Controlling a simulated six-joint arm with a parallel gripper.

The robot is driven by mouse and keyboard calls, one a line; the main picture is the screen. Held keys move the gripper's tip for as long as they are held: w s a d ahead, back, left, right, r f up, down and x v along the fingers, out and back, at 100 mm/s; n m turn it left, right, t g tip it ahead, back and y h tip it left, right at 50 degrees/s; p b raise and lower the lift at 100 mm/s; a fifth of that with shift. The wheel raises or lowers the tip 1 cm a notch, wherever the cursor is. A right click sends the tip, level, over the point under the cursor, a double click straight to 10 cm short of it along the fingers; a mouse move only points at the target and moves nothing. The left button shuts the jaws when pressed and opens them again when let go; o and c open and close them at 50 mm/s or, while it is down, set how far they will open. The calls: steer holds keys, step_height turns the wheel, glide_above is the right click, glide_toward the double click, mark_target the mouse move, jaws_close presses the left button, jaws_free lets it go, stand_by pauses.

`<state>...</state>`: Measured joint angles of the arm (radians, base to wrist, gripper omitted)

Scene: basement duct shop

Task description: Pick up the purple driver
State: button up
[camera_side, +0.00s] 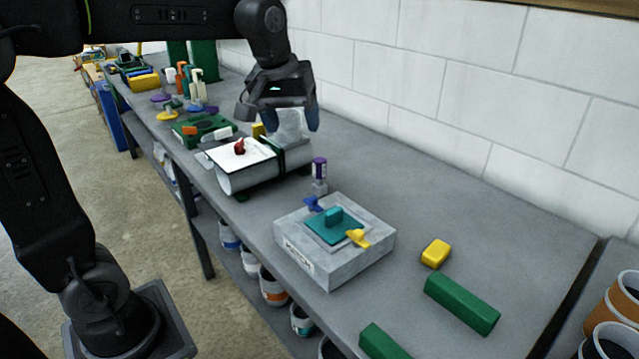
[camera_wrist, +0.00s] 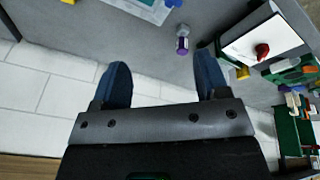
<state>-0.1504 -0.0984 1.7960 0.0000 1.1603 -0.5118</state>
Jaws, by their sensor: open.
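A small upright thing with a purple top and a pale grey lower part, which looks like the purple driver (camera_side: 319,168), stands on the grey bench just behind the grey box. In the wrist view the purple driver (camera_wrist: 182,45) lies beyond the fingertips, between their lines and nearer the right finger. My gripper (camera_side: 282,115) is above the bench near the wall, up and to the left of the driver in the side view. In the wrist view my gripper (camera_wrist: 162,75) has its two blue fingers wide apart with nothing between them.
A grey box (camera_side: 290,262) with teal, blue and yellow parts stands in front of the driver. A white-topped roll (camera_side: 235,182) with a red piece lies to its left. A yellow block (camera_side: 435,253) and green bars (camera_side: 462,305) lie right. The bench along the wall (camera_side: 460,200) is clear.

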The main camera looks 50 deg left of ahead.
steer(key=w+a+f+n+g, duration=0.1)
steer(key=w+a+f+n, duration=0.1)
steer(key=w+a+n, duration=0.6)
steer(key=n+g, duration=0.2)
glide_above(319, 160)
step_height(319, 160, down, 9)
steer(key=shift+h, duration=0.3)
step_height(319, 160, down, 13)
steer(key=c, duration=1.1)
steer(key=shift+r, duration=0.1)
